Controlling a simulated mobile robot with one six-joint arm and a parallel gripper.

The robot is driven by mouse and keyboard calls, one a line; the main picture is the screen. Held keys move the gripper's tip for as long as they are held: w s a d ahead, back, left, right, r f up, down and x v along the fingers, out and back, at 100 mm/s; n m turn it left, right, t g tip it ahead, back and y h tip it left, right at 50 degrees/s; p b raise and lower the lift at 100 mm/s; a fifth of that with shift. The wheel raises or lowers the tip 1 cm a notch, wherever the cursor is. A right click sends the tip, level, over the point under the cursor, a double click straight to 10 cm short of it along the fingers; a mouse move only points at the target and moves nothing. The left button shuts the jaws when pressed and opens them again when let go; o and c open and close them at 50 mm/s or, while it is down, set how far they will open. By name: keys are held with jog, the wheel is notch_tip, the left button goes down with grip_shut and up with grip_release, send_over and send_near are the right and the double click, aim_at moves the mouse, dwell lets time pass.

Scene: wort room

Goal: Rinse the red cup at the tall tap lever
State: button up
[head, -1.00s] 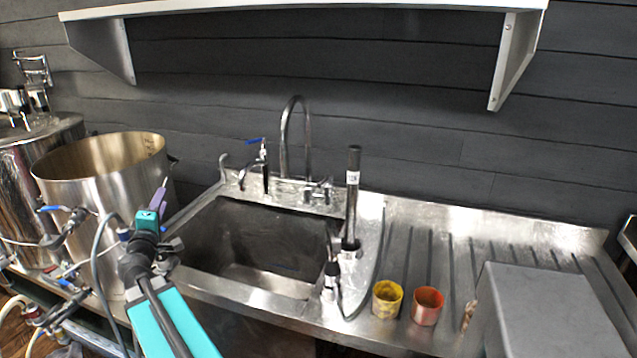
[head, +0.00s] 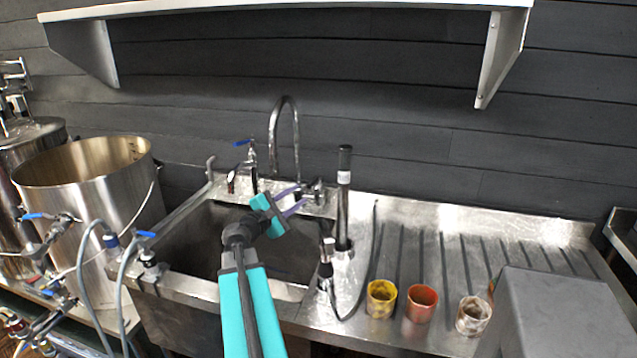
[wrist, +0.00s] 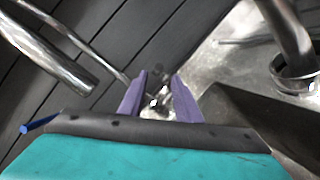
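The red cup (head: 421,303), orange-red, stands upright on the steel counter right of the sink, apart from my gripper. The tall curved tap (head: 296,135) rises behind the sink basin. A small lever fitting (head: 318,190) is beside its base, and a tap with a blue lever (head: 243,143) is to its left. I cannot tell which of these the task names. My gripper (head: 301,197) is over the back of the sink, near the tap base. Its purple fingers are apart and empty in the wrist view (wrist: 158,76), with blurred metal fittings beyond them.
A yellow cup (head: 381,299) and a pale, brown-stained cup (head: 473,316) flank the red cup. An upright dark pipe (head: 344,200) and hose stand right of the basin. A grey box (head: 555,318) blocks the front right. A shelf (head: 300,8) hangs above; steel pots (head: 85,195) are left.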

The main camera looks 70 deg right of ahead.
aim_at(315, 182)
jog(key=shift+w, duration=0.15)
jog(key=shift+p+x, duration=1.25)
jog(key=shift+x, duration=5.55)
grip_shut()
